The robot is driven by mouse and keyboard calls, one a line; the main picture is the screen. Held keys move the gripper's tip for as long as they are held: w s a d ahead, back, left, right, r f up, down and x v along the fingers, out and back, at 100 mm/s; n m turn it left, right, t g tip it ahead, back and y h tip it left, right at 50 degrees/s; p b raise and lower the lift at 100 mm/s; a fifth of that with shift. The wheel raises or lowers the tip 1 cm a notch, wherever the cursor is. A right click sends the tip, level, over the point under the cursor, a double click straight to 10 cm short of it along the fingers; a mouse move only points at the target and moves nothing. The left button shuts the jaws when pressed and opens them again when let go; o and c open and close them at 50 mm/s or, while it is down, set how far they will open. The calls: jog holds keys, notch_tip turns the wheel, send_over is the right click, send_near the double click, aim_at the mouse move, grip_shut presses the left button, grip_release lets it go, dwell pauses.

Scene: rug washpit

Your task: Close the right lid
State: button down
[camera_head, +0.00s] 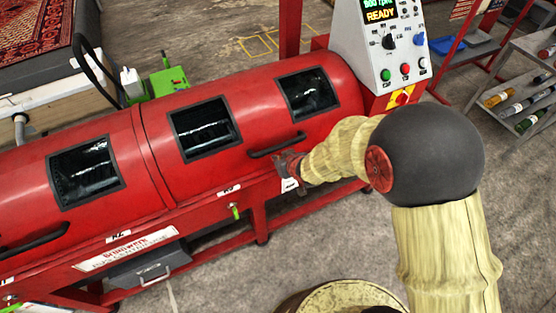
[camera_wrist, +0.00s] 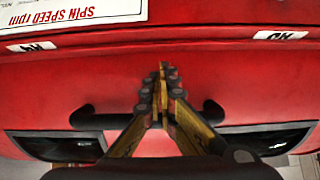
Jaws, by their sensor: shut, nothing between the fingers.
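The right lid (camera_head: 262,125) is the red curved cover on the right part of a long red drum machine. It has two dark windows and a black bar handle (camera_head: 277,145). It lies down over the drum, with no open gap visible along its lower edge. My gripper (camera_head: 284,168) is at the lid's lower front, just below the handle. In the wrist view my gripper (camera_wrist: 163,78) is shut and empty, pointing at the red surface. The handle (camera_wrist: 90,118) passes behind the fingers there. Whether the fingertips touch the lid I cannot tell.
The left lid (camera_head: 60,205) is also down. A control panel (camera_head: 385,50) with a READY display stands at the machine's right end. A bottle rack (camera_head: 520,95) is at far right. A drawer (camera_head: 150,268) sits under the machine. Concrete floor shows in front.

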jog(key=v, duration=1.2)
jog(key=shift+d, duration=0.1)
